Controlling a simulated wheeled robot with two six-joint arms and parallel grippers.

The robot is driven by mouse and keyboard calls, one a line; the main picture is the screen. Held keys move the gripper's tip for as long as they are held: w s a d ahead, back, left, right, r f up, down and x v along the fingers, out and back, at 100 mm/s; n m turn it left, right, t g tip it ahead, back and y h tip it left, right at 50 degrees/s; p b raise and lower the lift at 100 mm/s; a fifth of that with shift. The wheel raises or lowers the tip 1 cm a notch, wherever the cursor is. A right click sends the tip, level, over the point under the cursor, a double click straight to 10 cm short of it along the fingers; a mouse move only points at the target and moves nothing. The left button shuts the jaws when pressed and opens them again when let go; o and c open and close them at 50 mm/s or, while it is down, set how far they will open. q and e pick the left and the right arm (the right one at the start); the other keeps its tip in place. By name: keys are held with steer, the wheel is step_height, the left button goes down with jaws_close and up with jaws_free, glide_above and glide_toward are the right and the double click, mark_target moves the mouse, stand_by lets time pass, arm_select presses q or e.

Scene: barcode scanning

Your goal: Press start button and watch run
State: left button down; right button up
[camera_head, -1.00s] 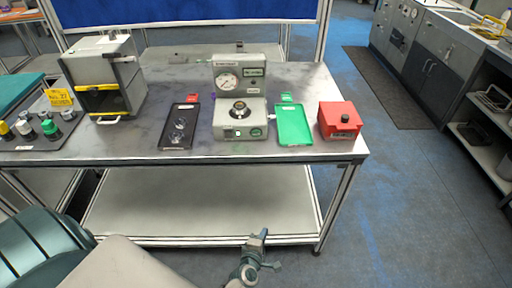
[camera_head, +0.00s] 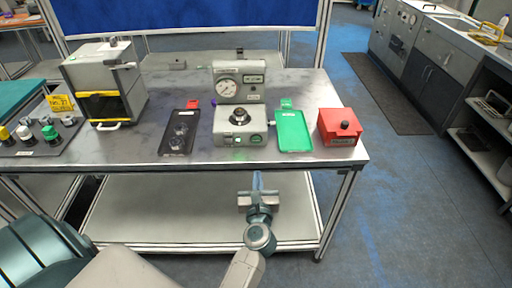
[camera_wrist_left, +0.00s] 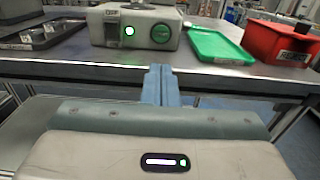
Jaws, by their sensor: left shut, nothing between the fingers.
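A grey test machine (camera_head: 239,112) with a round dial gauge stands near the front middle of the metal table. Its front face carries a green round button (camera_wrist_left: 161,33) and a small lit white light or switch (camera_wrist_left: 129,31) to the left of it. The button also shows small in the head view (camera_head: 256,138). My left gripper (camera_head: 257,178) is shut and empty, just in front of and below the table's front edge, apart from the machine. In the left wrist view its fingertips (camera_wrist_left: 160,72) point toward the front face, below the button. My right gripper is not in view.
A dark tray (camera_head: 175,146) with clear round parts lies left of the machine. A grey cabinet (camera_head: 104,82) stands at the left. The table edge (camera_head: 240,163) is close to my gripper.

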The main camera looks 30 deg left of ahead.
mark_target(256, 141)
arm_select(q)
steer(key=p+x, duration=0.4)
steer(key=x, duration=0.9)
steer(key=shift+s+r, duration=0.1)
steer(key=shift+r, duration=0.1)
steer(key=shift+w+a+f+p, duration=0.15)
steer(key=shift+w+a+p, duration=0.15)
steer(key=shift+w, duration=0.2)
